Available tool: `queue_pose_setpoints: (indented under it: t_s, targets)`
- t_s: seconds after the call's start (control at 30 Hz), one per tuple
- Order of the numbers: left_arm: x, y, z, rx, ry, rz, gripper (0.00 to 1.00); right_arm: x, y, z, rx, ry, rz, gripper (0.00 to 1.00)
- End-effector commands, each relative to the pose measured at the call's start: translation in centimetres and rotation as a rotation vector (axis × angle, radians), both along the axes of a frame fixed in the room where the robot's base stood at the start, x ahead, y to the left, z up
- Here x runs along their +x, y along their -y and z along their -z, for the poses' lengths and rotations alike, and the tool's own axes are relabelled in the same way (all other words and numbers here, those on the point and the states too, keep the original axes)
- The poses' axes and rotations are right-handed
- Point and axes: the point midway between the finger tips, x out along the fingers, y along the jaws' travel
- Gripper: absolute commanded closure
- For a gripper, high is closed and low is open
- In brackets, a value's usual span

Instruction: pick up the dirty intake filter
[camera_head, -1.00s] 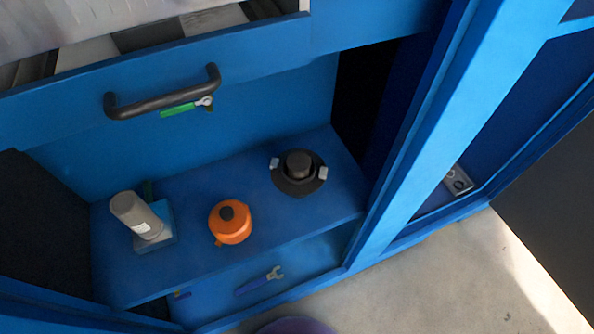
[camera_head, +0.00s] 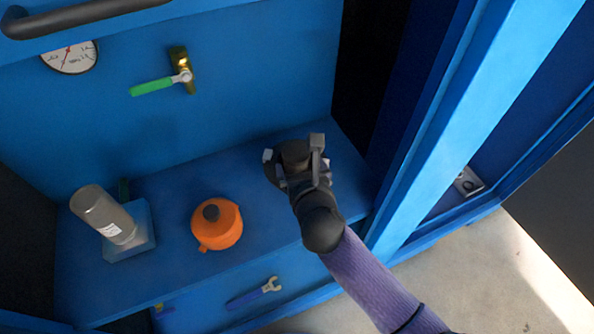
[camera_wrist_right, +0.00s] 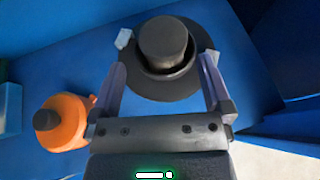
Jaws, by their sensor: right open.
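The dark round intake filter unit (camera_wrist_right: 165,42), a raised cylinder on a wide black base with pale clips at its sides, sits on the blue shelf. In the head view it (camera_head: 293,153) is partly hidden by my right gripper (camera_head: 296,148). In the right wrist view my right gripper (camera_wrist_right: 163,78) is open, its fingers spread at the near side of the unit, with the raised cylinder ahead between them. I cannot tell whether the fingers touch it. My left gripper is out of view.
An orange round container (camera_head: 216,224) stands left of the filter unit. A grey cylinder (camera_head: 104,214) leans in a blue holder (camera_head: 136,240) further left. A green-handled valve (camera_head: 160,84) and a gauge (camera_head: 70,57) are on the back panel. A blue post (camera_head: 455,130) stands to the right.

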Motion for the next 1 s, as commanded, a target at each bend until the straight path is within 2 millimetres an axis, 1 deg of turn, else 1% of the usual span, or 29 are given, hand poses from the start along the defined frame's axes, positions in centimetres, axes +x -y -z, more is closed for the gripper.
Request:
queue_pose_setpoints:
  t_s: [0.03, 0.13, 0.2, 0.3, 0.4, 0.6, 0.63, 0.67, 0.7, 0.77, 0.8, 0.87, 0.9, 0.97, 1.0]
  targets:
    - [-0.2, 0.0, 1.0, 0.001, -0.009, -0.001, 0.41, 0.8, -0.1, 1.0, 0.002, -0.002, 0.001, 0.00]
    - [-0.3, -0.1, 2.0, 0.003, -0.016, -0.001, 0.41, 2.1, -0.3, 1.6, 0.003, -0.005, 0.001, 0.00]
    - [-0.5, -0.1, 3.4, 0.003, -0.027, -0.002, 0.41, 3.4, -0.5, 2.5, 0.006, -0.006, 0.002, 0.00]
    - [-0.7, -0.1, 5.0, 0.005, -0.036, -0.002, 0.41, 5.2, -0.7, 3.3, 0.005, -0.008, 0.002, 0.00]
    - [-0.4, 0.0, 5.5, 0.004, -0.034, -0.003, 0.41, 6.3, -0.9, 3.3, 0.006, -0.007, 0.002, 0.00]
    - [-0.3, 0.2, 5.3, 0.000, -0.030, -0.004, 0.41, 6.4, -0.9, 2.9, 0.005, -0.006, 0.000, 0.00]
    - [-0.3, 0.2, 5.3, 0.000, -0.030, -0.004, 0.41, 6.4, -0.9, 2.9, 0.005, -0.006, 0.000, 0.02]
    - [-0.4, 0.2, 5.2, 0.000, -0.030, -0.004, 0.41, 6.4, -0.9, 2.9, 0.005, -0.006, 0.000, 0.08]
    - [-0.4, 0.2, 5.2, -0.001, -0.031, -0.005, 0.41, 6.4, -0.9, 2.9, 0.005, -0.006, 0.000, 0.17]
    - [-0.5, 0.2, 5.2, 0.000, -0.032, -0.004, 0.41, 6.4, -0.9, 2.9, 0.006, -0.006, 0.001, 0.30]
    - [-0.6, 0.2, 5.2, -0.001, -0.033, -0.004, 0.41, 6.4, -0.9, 2.9, 0.006, -0.006, 0.001, 0.38]
    - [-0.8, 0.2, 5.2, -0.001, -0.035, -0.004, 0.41, 6.4, -0.9, 2.9, 0.006, -0.006, 0.001, 0.51]
    - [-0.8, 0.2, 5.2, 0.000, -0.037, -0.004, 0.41, 6.4, -0.9, 2.9, 0.006, -0.006, 0.001, 0.59]
    - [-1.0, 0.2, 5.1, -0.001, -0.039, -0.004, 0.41, 6.4, -0.9, 2.9, 0.006, -0.006, 0.001, 0.72]
    - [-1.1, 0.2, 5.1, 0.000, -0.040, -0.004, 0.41, 6.4, -0.9, 2.9, 0.006, -0.006, 0.001, 0.80]
